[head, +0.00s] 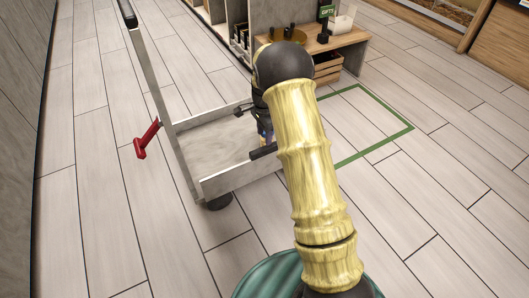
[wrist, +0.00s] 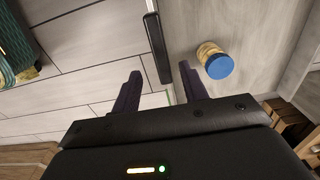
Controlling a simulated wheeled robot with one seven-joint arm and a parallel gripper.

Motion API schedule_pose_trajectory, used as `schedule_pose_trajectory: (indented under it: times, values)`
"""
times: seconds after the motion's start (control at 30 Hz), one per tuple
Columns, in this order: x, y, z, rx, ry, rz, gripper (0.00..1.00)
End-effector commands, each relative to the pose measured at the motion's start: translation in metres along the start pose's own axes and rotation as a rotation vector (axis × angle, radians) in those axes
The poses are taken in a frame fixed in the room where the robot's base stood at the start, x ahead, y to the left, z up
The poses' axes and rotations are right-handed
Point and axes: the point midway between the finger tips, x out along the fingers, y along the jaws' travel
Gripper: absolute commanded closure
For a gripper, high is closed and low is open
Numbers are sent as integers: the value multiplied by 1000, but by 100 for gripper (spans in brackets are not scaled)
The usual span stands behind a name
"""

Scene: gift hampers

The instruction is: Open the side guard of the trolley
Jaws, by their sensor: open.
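The trolley (head: 215,145) stands left of my arm, with a pale grey deck and low walls. Its near side guard (head: 232,180) looks upright, with a black handle (head: 263,152) on its top edge. In the wrist view the black handle (wrist: 154,45) is a bar lying ahead of and between my fingers. My gripper (wrist: 159,70) is open, its purple fingers on either side of the handle's near end; I cannot tell whether they touch it. In the head view my gripper (head: 264,133) is partly hidden by my arm.
A jar with a blue lid (wrist: 218,66) stands on the deck right of the fingers. A red lever (head: 147,139) sticks out at the trolley's left. A wooden table with a gifts sign (head: 327,12) stands behind. A green floor outline (head: 375,150) encloses clear floor at right.

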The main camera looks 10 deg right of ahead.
Motion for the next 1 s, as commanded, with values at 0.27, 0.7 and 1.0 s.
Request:
schedule_pose_trajectory:
  times: [0.27, 0.7, 1.0]
  values:
    - [56, 0, 0, 0, 0, 2, 56]
    - [79, 0, 0, 1, 0, -1, 56]
    - [79, 0, 0, 1, 0, 0, 94]
